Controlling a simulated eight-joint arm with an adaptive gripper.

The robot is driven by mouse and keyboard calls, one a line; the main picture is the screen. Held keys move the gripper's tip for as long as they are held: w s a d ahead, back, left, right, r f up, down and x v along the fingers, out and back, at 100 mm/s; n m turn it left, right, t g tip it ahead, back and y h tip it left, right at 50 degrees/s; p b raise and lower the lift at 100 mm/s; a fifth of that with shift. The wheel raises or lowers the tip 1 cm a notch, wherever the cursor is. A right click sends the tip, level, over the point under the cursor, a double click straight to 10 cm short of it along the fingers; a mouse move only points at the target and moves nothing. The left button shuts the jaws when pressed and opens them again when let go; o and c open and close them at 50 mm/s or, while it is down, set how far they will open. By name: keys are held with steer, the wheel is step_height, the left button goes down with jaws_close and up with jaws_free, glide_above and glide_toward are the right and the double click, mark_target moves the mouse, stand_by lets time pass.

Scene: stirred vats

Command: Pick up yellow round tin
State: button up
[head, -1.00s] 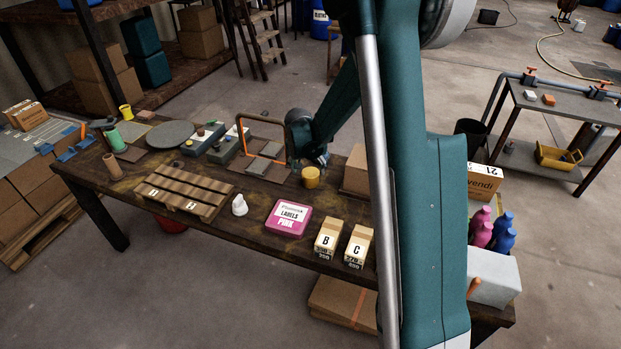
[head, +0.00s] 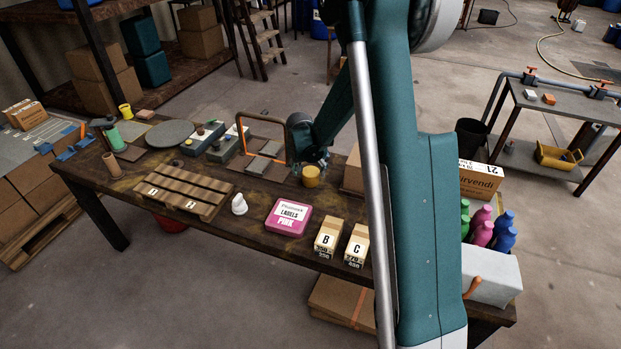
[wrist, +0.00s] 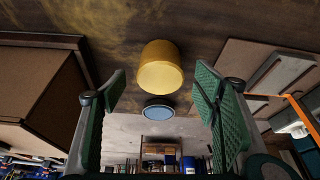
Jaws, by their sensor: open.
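The yellow round tin (head: 311,176) stands upright on the dark wooden workbench (head: 262,213), near its back edge. It also shows in the wrist view (wrist: 160,66), ahead of my gripper and between the lines of its two fingers. My gripper (wrist: 160,92) is open and empty, with green ridged pads on either side. In the head view my gripper (head: 310,163) is just behind the tin, at the bench's far edge, partly hidden by my own arm. I cannot tell the exact gap between fingers and tin.
A cardboard box (head: 353,172) stands close right of the tin. An orange-and-brown frame (head: 263,131) stands to its left. In front are a pink labels box (head: 289,217), two small cartons marked B (head: 327,238) and C (head: 357,245), and a white object (head: 239,204).

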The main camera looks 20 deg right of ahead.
mark_target(310, 173)
steer(key=shift+b+x, duration=0.85)
steer(key=shift+x, duration=1.75)
steer(key=c, duration=1)
